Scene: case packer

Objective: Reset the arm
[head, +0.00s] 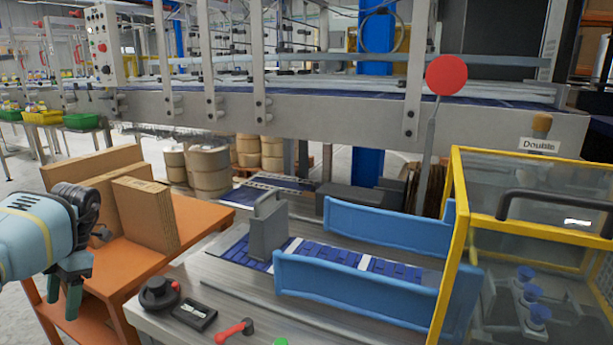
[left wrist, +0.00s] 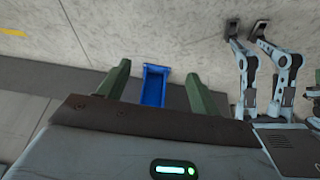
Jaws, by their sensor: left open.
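My left gripper (head: 72,292) hangs at the left of the head view with its green fingers pointing down, in front of the orange table. In the left wrist view its two green fingers (left wrist: 158,88) stand wide apart with nothing between them that they touch. Through the gap a blue bin (left wrist: 154,85) shows farther off, on or near the floor. My right gripper does not show in the head view.
Cardboard boxes (head: 147,215) stand on the orange table (head: 193,215) beside my left arm. A machine bed with blue guide rails (head: 350,288) and a yellow-framed clear guard (head: 452,240) fills the right. A red round button (head: 446,75) stands on a post.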

